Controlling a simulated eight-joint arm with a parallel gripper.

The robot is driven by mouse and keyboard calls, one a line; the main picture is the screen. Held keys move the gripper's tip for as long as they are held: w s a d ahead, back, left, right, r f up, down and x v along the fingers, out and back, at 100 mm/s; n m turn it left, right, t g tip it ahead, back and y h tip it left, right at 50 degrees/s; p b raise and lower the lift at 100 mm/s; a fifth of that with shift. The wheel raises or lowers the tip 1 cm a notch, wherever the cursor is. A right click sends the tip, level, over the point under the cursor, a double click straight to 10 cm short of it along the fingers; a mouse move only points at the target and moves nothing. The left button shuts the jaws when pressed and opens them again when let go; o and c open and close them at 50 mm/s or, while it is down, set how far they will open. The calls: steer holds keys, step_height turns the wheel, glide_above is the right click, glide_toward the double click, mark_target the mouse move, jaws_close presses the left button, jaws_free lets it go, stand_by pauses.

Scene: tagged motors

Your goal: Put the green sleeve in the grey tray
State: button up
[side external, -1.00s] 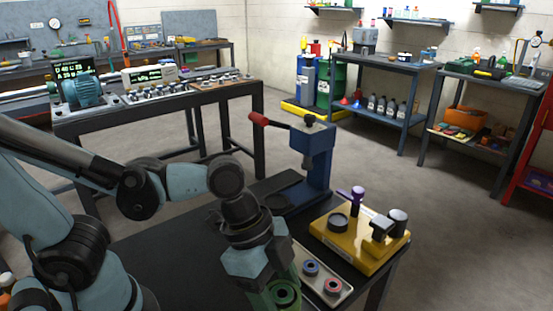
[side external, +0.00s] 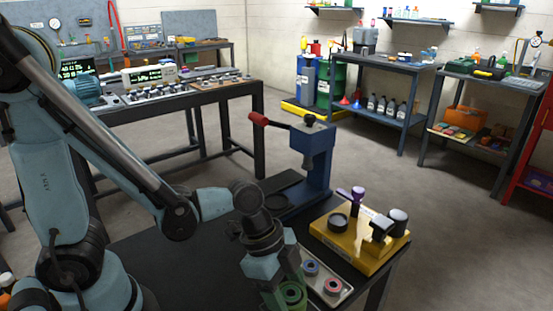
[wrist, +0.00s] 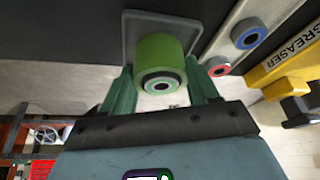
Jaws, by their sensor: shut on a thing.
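The green sleeve (wrist: 160,60) is between the two fingers of my gripper (wrist: 159,72) in the wrist view, and the gripper is shut on it. A dark grey square tray with a lighter rim (wrist: 150,22) lies behind the sleeve in that view. The sleeve covers part of it, and I cannot tell whether they touch. In the side view the green sleeve (side external: 292,295) shows at the bottom edge beneath my gripper (side external: 285,283). The grey tray is not visible there.
A light rack with a blue sleeve (side external: 311,268) and a red sleeve (side external: 333,286) lies just right of my gripper. The yellow greaser base (side external: 357,240) stands beyond it. A blue press (side external: 314,160) stands at the back of the black bench (side external: 170,250).

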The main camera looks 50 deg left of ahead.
steer(key=shift+f, duration=0.3)
steer(key=shift+f, duration=0.1)
steer(key=o, duration=1.3)
steer(key=shift+f, duration=0.1)
steer(key=shift+v, duration=6.1)
steer(key=w+a+n+t+y, duration=0.4)
steer(key=a+n, duration=0.6)
steer(key=n, duration=0.3)
steer(key=shift+r+n+t, duration=0.3)
steer(key=shift+t, duration=0.5)
